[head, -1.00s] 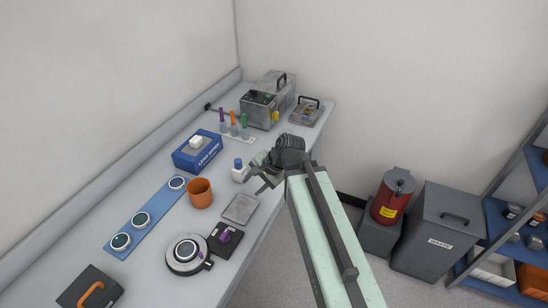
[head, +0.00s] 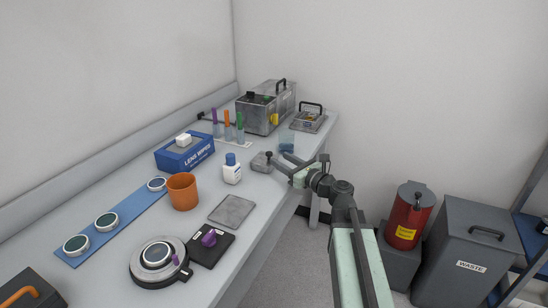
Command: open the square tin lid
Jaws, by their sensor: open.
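A small grey square tin (head: 260,163) with a dark round knob on top sits on the bench near its right edge. Its lid looks closed. My gripper (head: 281,162) is just right of the tin, with its fingers spread toward it. The jaws are open and hold nothing. At this size I cannot tell whether a finger touches the tin or its knob.
A white bottle with a blue cap (head: 232,170) stands left of the tin. A bluish clear block (head: 287,141) is behind my gripper. A flat grey plate (head: 232,209) and an orange cup (head: 183,192) are nearer. The waste bin (head: 475,245) stands on the floor at right.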

